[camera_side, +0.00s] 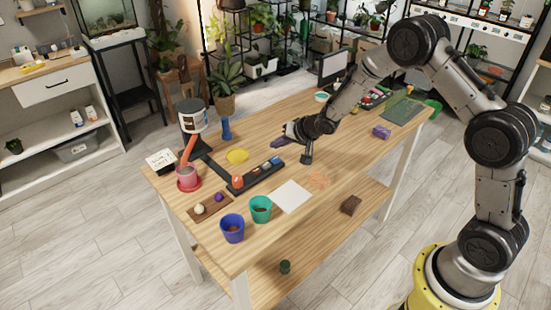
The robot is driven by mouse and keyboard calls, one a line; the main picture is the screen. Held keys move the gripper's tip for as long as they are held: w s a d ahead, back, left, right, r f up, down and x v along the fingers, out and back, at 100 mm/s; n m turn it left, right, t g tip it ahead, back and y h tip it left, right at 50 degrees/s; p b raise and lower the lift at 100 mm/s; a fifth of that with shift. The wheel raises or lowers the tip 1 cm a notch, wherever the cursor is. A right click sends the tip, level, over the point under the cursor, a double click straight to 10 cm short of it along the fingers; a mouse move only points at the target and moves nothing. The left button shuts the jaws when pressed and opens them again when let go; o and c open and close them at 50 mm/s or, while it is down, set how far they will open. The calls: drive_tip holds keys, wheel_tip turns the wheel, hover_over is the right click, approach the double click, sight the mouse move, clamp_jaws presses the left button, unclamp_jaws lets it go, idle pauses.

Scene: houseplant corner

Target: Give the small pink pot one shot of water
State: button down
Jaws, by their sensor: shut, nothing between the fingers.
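The small pink pot (187,170) stands upright on a pink saucer (188,186) at the left of the table, with dark contents. A white-and-dark container (192,117) on a black stand is behind and above it. An orange tube-like piece (189,150) slants from below the container towards the pot; I cannot tell if it touches. A black strip (257,174) with an orange-red knob (238,181) and several smaller coloured pieces lies right of the pot. My gripper (306,159) is shut and empty, pointing down over the table, right of the strip.
Blue (232,229) and green (260,209) pots stand near the front edge beside a white sheet (291,196). A wooden tray (211,207) holds small balls. A yellow patch (237,156), a blue bottle-like thing (226,129) and a purple block (381,132) are also on the table.

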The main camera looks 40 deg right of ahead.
drive_tip(key=shift+r, duration=1.3)
wheel_tip(320, 180, up, 6)
drive_tip(key=t, duration=0.1)
hover_over(274, 160)
wheel_tip(274, 160, up, 11)
drive_tip(key=s+t, duration=0.2)
drive_tip(key=s+r+h, duration=0.2)
drive_tip(key=s+r, duration=0.7)
drive_tip(key=r, duration=0.1)
drive_tip(key=s+n+g, duration=0.2)
drive_tip(key=s+n, duration=0.1)
drive_tip(key=s, duration=1.4)
drive_tip(key=s+a+f+n+g, duration=0.1)
drive_tip(key=s+f+n+g, duration=0.1)
drive_tip(key=s+f, duration=0.2)
drive_tip(key=s+a+f+n+g+y, duration=0.1)
drive_tip(key=s+f, duration=0.3)
drive_tip(key=s, duration=0.4)
drive_tip(key=shift+s+a+f+n+g, duration=0.25)
drive_tip(key=shift+s+n+g, duration=0.15)
drive_tip(key=shift+n+g, duration=0.45)
